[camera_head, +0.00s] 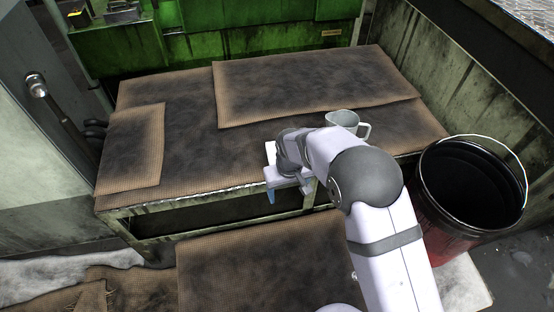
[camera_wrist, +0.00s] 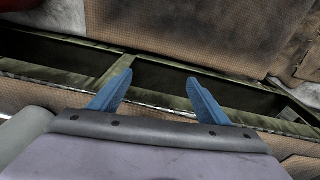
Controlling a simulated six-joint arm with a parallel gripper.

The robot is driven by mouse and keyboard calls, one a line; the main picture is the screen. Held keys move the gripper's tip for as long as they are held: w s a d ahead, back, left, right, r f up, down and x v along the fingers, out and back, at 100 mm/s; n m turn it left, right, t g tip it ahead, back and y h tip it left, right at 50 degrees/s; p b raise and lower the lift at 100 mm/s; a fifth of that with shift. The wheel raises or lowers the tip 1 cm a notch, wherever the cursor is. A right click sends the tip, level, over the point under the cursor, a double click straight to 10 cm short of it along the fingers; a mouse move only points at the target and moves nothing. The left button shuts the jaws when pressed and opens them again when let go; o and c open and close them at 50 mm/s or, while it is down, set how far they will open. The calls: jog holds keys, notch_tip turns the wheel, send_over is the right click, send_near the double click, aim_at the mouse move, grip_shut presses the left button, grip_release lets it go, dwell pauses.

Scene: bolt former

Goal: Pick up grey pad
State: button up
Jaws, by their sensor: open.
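No plainly grey pad stands out. Several brown woven pads have dark grey, soiled middles: a large one (camera_head: 310,85) at the back of the table, a small one (camera_head: 133,150) at its left end, and one on the floor (camera_head: 260,265), which also shows at the top of the wrist view (camera_wrist: 190,30). My gripper (camera_head: 271,194) is at the table's front edge, pointing down. In the wrist view its blue fingers (camera_wrist: 160,76) are spread, with nothing between them but the table's green frame behind.
A grey mug (camera_head: 341,118) stands on the table (camera_head: 200,190), just behind my arm. A dark, red-sided bucket (camera_head: 450,225) stands at the right. A green machine (camera_head: 200,45) is behind the table, and a lever (camera_head: 50,110) is at the left. The table's left middle is clear.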

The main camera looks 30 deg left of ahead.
jog(key=w+a+r, duration=0.2)
jog(key=w+a+r+t+y, duration=0.1)
jog(key=w+a+r, duration=0.2)
jog(key=w+a+r+m+t+y, duration=0.1)
jog(key=w+a+r, duration=0.1)
jog(key=a+r, duration=0.1)
jog(key=shift+w+a+r, duration=0.15)
jog(key=shift+w+r, duration=0.05)
jog(key=shift+r, duration=0.05)
jog(key=shift+y, duration=0.3)
jog(key=shift+w+b+x, duration=0.15)
jog(key=shift+b+x, duration=0.1)
jog(key=shift+x, duration=1.55)
jog(key=shift+w+b+x, duration=0.15)
jog(key=shift+b+x, duration=0.1)
jog(key=shift+x, duration=1.6)
jog(key=shift+r, duration=0.1)
jog(key=shift+c, duration=0.3)
jog(key=c, duration=1)
